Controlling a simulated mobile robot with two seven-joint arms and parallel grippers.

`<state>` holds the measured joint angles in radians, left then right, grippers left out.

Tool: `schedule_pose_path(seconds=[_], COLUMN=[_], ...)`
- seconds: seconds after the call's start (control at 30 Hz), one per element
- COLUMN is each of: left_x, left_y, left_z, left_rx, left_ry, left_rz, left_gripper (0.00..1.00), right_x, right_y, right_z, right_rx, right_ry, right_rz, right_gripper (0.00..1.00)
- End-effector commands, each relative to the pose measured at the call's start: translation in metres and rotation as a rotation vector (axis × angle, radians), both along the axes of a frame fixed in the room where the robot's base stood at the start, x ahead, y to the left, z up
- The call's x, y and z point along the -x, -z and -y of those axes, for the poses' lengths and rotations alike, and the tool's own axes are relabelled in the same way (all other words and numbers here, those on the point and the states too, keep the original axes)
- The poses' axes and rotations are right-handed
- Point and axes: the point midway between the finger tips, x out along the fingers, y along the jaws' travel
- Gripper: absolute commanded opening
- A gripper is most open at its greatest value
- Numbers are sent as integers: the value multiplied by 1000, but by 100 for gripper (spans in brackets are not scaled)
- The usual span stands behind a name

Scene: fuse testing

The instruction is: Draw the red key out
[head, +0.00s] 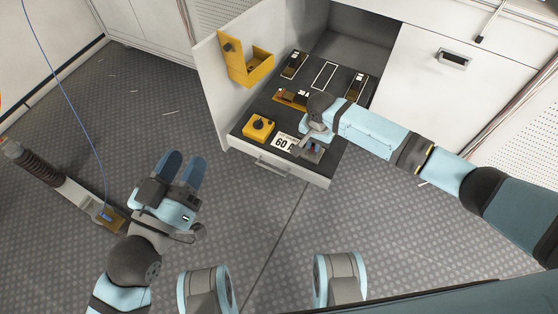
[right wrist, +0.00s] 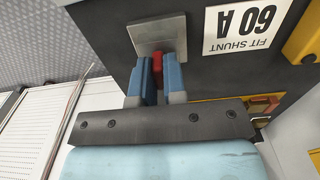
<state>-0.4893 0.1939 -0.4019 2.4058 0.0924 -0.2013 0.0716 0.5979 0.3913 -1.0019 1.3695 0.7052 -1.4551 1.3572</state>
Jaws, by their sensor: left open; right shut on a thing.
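The red key (right wrist: 157,65) shows as a small red piece between the blue fingers of my right gripper (right wrist: 157,78) in the right wrist view. The fingers are shut on it, right against a grey metal plate (right wrist: 157,36) on the dark panel. Whether the key is still seated in the plate is hidden. In the head view my right gripper (head: 308,142) is over the front right of the open drawer, and the arm covers the key. My left gripper (head: 181,168) is open and empty above the floor, left of the drawer.
The drawer (head: 277,170) holds a yellow box with a black knob (head: 258,127), a "60 A FIT SHUNT" label (right wrist: 246,22) and fuse-like parts (head: 294,65). An open yellow box (head: 250,68) hangs on the cabinet's side panel.

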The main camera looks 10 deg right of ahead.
Motion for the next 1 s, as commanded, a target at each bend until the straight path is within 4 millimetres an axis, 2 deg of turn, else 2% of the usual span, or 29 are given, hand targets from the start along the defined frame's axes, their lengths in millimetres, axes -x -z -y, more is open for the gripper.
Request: schedule_pose_path(seconds=[0.43,0.8,1.0], left_x=[-5,-3,-3], left_y=[12,32,34], left_z=[-6,-9,-13], left_rx=[-44,-85,-105], left_ry=[-23,-32,-40], left_rz=[-60,-138,-158], left_gripper=[43,43,43], right_x=[0,0,0], right_y=[-8,-13,-17], right_z=[0,0,0], right_rx=[0,0,0], right_ry=[0,0,0], right_rz=[0,0,0], right_gripper=[0,0,0])
